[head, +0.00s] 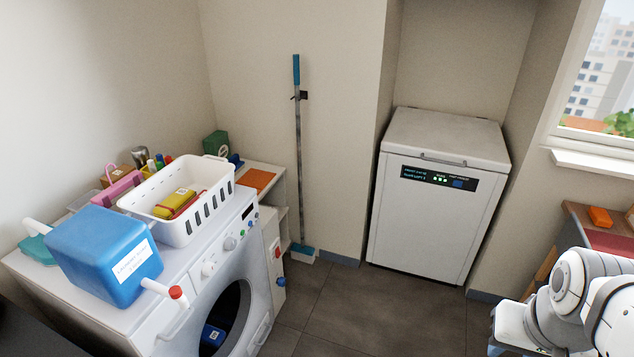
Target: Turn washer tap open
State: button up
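A white front-loading washer (150,325) stands at the left, with its round door dark and a blue item inside. I cannot tell for sure which part is the washer tap. A blue knob (281,282) sits low on the white unit just right of the washer, below a small red mark (277,252). A white spout with a red end (175,292) sticks out at the washer's front edge, by a blue container. Whether either is open cannot be told. My gripper is out of view; only white links of my arm show at the bottom right, far from the washer.
On the washer stand the blue container (105,250), a white basket (190,225) with a yellow pack, and several bottles. A mop (298,150) leans on the wall. A white chest freezer (440,200) stands at the back. The dark floor (370,315) between is clear.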

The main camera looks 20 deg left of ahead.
aim_at(283, 280)
jog(key=i, duration=2.8)
jog(key=u, duration=2.7)
jog(key=i, duration=0.25)
jog(key=z, duration=0.1)
